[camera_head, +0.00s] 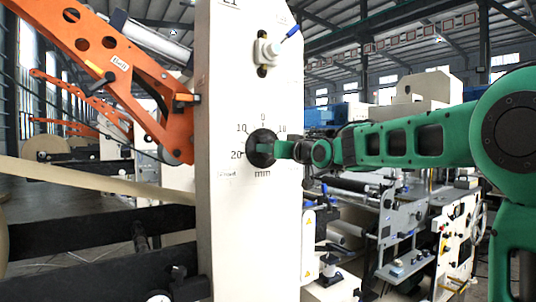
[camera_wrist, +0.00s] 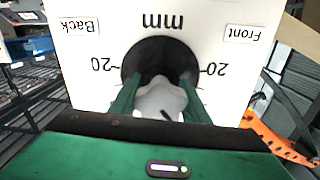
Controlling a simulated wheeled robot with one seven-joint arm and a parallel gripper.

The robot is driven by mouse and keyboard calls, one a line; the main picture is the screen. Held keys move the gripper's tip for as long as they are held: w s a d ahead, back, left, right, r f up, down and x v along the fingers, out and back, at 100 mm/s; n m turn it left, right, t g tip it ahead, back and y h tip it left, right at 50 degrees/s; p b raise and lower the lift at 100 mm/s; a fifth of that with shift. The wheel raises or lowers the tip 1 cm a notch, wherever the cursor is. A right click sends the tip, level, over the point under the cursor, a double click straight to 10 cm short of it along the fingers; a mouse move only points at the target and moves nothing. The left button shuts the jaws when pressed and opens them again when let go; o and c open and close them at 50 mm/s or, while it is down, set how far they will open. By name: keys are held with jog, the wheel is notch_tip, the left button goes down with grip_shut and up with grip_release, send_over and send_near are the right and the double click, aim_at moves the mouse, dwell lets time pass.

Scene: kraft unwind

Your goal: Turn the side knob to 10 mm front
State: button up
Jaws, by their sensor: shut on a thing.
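The side knob (camera_head: 261,148) is a black round dial on the white machine panel (camera_head: 225,90), with a scale of 0 at top and 10 and 20 to the sides. The wrist view shows the panel upside down, with the knob's pale grip (camera_wrist: 160,98) on the black dial (camera_wrist: 143,56). A short dark mark shows on the grip; the number it points to is hidden. My gripper (camera_head: 284,149) reaches the knob from the right. Its green fingers (camera_wrist: 156,97) are shut on the pale grip, one on each side.
The "Front" label (camera_wrist: 242,33) and "Back" label (camera_wrist: 79,27) flank "mm" in the wrist view. A blue-handled lever (camera_head: 290,32) sits above the knob. Orange machine arms (camera_head: 120,75) and a paper web (camera_head: 90,179) are left; another machine (camera_head: 400,225) stands right.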

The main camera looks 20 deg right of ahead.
jog(key=shift+f+n, duration=0.2)
jog(key=shift+n, duration=0.8)
jog(key=o, duration=1)
jog(key=shift+o, duration=0.2)
jog(key=shift+r, duration=0.1)
jog(key=v, duration=1)
jog(key=shift+s, duration=0.3)
jog(key=shift+d, duration=0.1)
